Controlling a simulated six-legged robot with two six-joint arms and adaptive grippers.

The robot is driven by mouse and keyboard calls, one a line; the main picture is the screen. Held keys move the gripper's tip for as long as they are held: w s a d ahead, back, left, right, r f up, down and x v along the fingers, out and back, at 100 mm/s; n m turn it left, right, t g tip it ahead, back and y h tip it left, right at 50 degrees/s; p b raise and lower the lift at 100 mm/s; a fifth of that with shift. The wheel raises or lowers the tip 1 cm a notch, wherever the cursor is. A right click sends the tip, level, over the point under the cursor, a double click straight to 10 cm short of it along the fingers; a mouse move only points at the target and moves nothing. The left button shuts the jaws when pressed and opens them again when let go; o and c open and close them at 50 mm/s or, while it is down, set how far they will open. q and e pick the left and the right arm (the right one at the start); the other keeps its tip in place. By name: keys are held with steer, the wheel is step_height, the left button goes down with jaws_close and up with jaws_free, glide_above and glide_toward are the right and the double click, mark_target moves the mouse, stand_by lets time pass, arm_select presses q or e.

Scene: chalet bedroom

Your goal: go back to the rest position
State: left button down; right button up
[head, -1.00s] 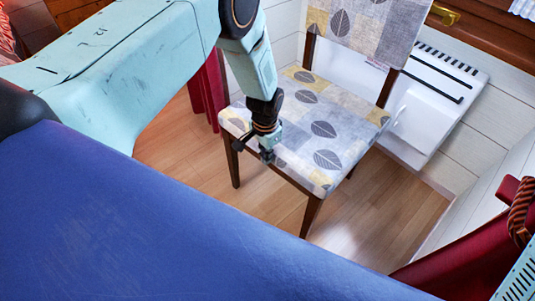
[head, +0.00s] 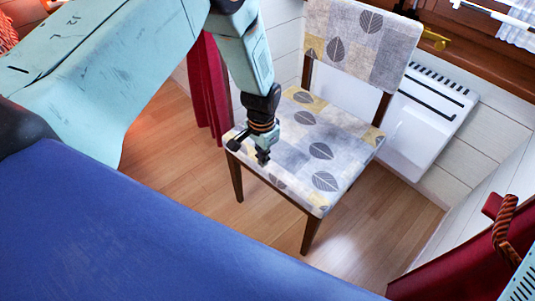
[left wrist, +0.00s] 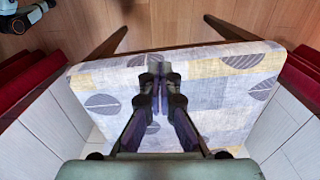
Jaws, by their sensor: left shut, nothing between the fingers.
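My left gripper (head: 262,157) is shut and empty. In the head view it hangs in front of the near left part of the chair's seat, pointing down. In the left wrist view the closed fingertips (left wrist: 157,68) show against the patterned seat; whether they touch it I cannot tell. The chair (head: 320,150) has a grey and yellow leaf-pattern seat and back and dark wooden legs. Its seat also fills the middle of the left wrist view (left wrist: 225,95). Nothing lies on the visible seat. My right gripper is not in view.
A white heater (head: 430,120) is on the wall behind the chair. Red curtains hang at left (head: 207,90) and at lower right (head: 460,260). A large blue surface (head: 130,230) fills the lower left. Wooden floor (head: 180,160) is clear around the chair's front legs.

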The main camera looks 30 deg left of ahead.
arm_select(q)
steer(key=s+n+p, duration=0.1)
steer(key=s+n, duration=0.1)
steer(key=s, duration=1.3)
steer(key=s+d+r+n+p, duration=0.1)
steer(key=s+n+p, duration=0.1)
steer(key=s, duration=1.4)
steer(key=shift+s+d+n, duration=0.25)
steer(key=shift+n, duration=0.25)
